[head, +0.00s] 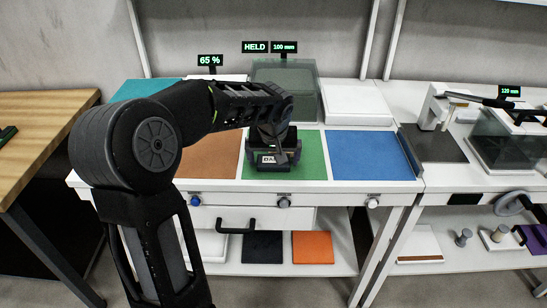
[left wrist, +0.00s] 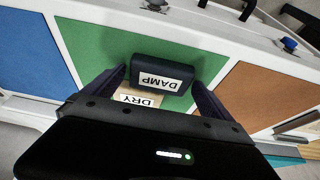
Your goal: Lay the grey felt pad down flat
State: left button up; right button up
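My left gripper (head: 273,152) reaches down over the green panel (head: 312,155). Its two fingers (left wrist: 160,76) are spread wide. A dark block labelled DAMP (left wrist: 165,72) lies on the green panel at the fingertips, and it also shows in the head view (head: 268,167). A tan piece labelled DRY (left wrist: 138,97) shows between the fingers, partly hidden by the gripper body. I see no grip on either piece. I cannot tell whether one of these is the grey felt pad. My right gripper is not in view.
A blue panel (head: 370,155) and a brown panel (head: 212,155) flank the green one, both bare where visible. A translucent hopper (head: 285,90) stands behind, under a HELD sign. Dark (head: 262,247) and orange (head: 312,247) pads lie on the shelf below.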

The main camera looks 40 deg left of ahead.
pick_arm(q)
jog(key=shift+r, duration=0.15)
jog(key=shift+r, duration=0.15)
jog(key=v, duration=1.1)
jog(key=shift+s+d+r, duration=0.1)
jog(key=shift+r, duration=0.25)
